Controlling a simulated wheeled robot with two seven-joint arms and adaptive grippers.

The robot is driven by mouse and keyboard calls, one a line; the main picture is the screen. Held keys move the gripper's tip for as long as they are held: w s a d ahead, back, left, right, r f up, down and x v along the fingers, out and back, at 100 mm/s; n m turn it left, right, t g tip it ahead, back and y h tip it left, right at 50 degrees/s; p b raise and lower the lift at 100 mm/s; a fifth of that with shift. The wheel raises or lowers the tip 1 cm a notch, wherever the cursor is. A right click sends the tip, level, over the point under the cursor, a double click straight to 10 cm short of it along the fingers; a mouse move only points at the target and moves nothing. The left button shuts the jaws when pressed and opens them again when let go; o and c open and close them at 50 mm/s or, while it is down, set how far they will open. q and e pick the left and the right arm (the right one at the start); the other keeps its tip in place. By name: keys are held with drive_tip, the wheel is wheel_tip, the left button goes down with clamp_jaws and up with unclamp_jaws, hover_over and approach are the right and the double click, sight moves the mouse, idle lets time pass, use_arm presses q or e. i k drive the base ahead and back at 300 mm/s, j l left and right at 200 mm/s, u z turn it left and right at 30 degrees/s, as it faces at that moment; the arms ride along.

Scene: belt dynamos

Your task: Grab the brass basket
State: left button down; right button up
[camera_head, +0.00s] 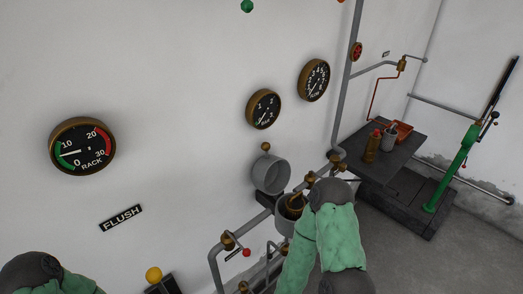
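A brass basket (295,204) shows as a brown-gold rim and inside at the mouth of a grey cup (282,222) by the wall pipework. My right arm, in a green sleeve, reaches up from the bottom. Its dark grey joint (331,191) is just right of the basket and covers part of that area. The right gripper's fingers cannot be made out, and I cannot tell whether they touch the basket. Of my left arm, only a dark joint and green sleeve show in the bottom left corner. Its gripper is out of view.
A grey round housing (271,175) is fixed to the wall above the cup. Grey pipes with brass fittings (229,241) run below and left. A dark table (385,158) with a brass bottle (372,146) stands right. A green lever stand (453,168) is farther right, with open floor before it.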

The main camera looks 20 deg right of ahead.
sight(295, 205)
drive_tip(key=z, duration=1.5)
